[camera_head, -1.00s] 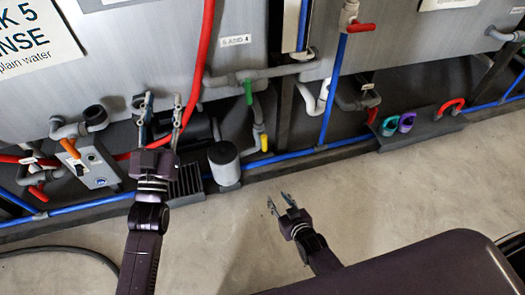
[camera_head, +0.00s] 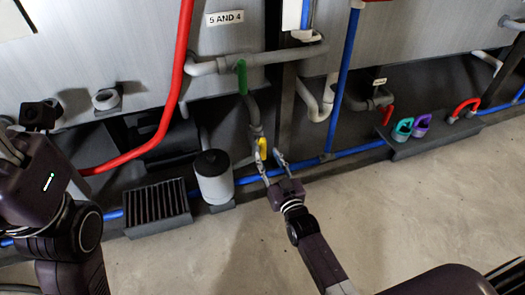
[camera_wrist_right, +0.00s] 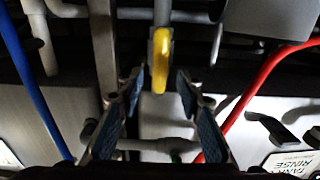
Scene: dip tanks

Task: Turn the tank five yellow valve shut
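The yellow valve handle (camera_head: 262,148) sits low on the grey pipe, under the green-handled valve (camera_head: 242,77), below the "5 AND 4" label. In the right wrist view the yellow handle (camera_wrist_right: 161,60) hangs upright between and just beyond my fingertips. My right gripper (camera_head: 271,168) is open, with its fingertips around the lower end of the handle's position. In the right wrist view its blue-padded fingers (camera_wrist_right: 161,85) are apart, with a gap on both sides of the handle. My left gripper (camera_head: 12,150) is at the left edge, partly cut off; its fingertips cannot be judged.
A white canister with a dark top (camera_head: 213,178) and a black grille (camera_head: 157,208) stand left of the valve. A blue pipe (camera_head: 350,152) runs low along the wall. Teal and purple shackles (camera_head: 403,130) sit on a ledge at right. The floor (camera_head: 400,200) is clear.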

